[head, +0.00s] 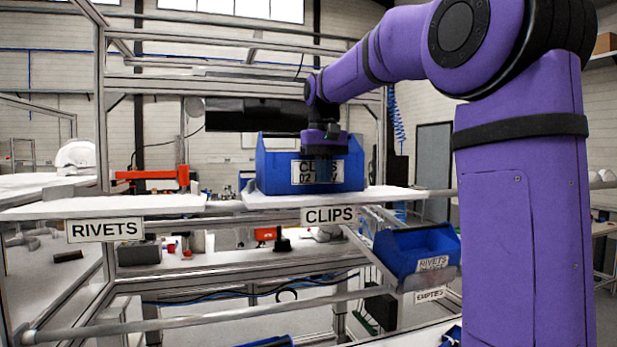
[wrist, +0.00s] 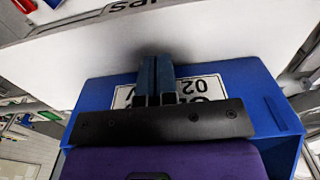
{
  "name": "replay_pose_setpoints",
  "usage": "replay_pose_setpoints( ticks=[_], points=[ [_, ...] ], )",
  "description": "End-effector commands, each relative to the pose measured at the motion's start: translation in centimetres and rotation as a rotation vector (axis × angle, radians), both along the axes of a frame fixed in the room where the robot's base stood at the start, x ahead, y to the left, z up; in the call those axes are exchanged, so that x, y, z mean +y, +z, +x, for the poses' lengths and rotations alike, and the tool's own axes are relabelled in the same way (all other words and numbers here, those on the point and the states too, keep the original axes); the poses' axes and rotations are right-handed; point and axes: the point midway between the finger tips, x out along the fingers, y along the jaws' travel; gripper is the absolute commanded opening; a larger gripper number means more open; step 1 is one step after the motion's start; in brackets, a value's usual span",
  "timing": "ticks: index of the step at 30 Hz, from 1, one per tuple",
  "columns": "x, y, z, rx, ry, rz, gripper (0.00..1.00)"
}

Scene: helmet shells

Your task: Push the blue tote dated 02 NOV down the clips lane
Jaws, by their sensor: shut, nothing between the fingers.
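The blue tote (head: 279,169) stands upright on the white clips lane (head: 385,195). Its front label reads "CLIPS" with "02" and part of a date below; my gripper hides the rest. The black-on-cream CLIPS sign (head: 328,215) hangs at the lane's front edge. My gripper (head: 321,160) is shut and empty, in front of the tote's label. In the wrist view the closed fingers (wrist: 157,80) overlap the upside-down label of the tote (wrist: 95,105). I cannot tell whether the fingers touch the tote.
The white rivets lane (head: 150,202) lies to the left, with its RIVETS sign (head: 104,230). An orange-red bar (head: 150,175) stands behind it. A second blue tote (head: 400,245), labelled RIVETS, sits tilted on the lower empties chute (head: 431,295). Metal frame posts (head: 101,110) flank the lanes.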

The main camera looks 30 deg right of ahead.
Motion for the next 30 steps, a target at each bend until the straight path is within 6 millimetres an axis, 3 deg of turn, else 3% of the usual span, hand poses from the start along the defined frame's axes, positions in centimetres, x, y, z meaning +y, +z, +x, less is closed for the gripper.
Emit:
replay_pose_setpoints(
  ticks=[1,30],
  points=[
    [-0.1,-0.7,0.4,0.016,0.0,0.005,0.0],
    [-1.5,-0.8,5.2,0.016,0.0,0.005,0.0]
  ],
)
